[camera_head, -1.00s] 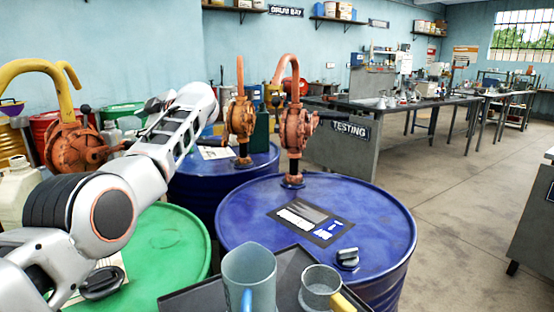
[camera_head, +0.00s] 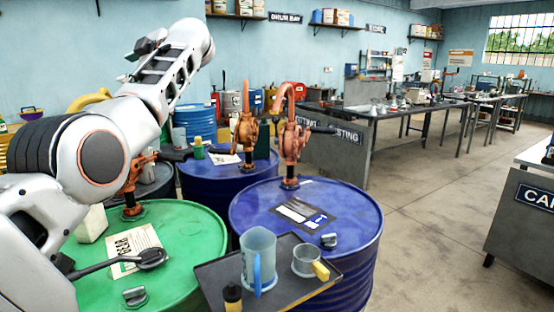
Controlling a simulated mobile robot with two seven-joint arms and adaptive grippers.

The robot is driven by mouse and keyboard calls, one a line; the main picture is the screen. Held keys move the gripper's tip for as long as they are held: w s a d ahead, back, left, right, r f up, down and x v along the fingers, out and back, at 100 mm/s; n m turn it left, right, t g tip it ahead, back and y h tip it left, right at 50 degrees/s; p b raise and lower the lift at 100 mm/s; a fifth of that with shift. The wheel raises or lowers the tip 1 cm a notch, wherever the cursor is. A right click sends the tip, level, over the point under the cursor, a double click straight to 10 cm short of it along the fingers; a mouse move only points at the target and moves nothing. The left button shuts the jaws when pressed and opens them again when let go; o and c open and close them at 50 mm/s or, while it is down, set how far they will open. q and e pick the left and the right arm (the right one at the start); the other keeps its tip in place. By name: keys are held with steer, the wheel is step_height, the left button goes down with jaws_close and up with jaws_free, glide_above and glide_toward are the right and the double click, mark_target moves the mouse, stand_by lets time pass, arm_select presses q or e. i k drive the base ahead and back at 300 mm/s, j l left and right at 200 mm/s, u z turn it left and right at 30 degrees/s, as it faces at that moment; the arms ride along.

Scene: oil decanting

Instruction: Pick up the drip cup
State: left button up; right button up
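The drip cup, which I take to be the small grey cup (camera_head: 306,263) with a yellow handle, stands upright on a dark tray (camera_head: 218,281) at the lower middle. A larger blue-grey jug (camera_head: 257,247) with a blue handle stands just left of it. My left arm comes in from the left and bends upward. My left gripper (camera_head: 136,64) appears at its upper end, high above the drums and well left of the cup, apart from it. Its finger opening is hard to read. My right gripper is out of view.
A small dark bottle (camera_head: 232,297) is at the tray's front left. A blue drum (camera_head: 345,215) with an orange pump (camera_head: 291,140) stands behind the tray. A green drum (camera_head: 190,245) is to the left, with a grey cap (camera_head: 135,296) on it. Open floor lies right.

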mark_target(306, 263)
steer(key=k, duration=1.05)
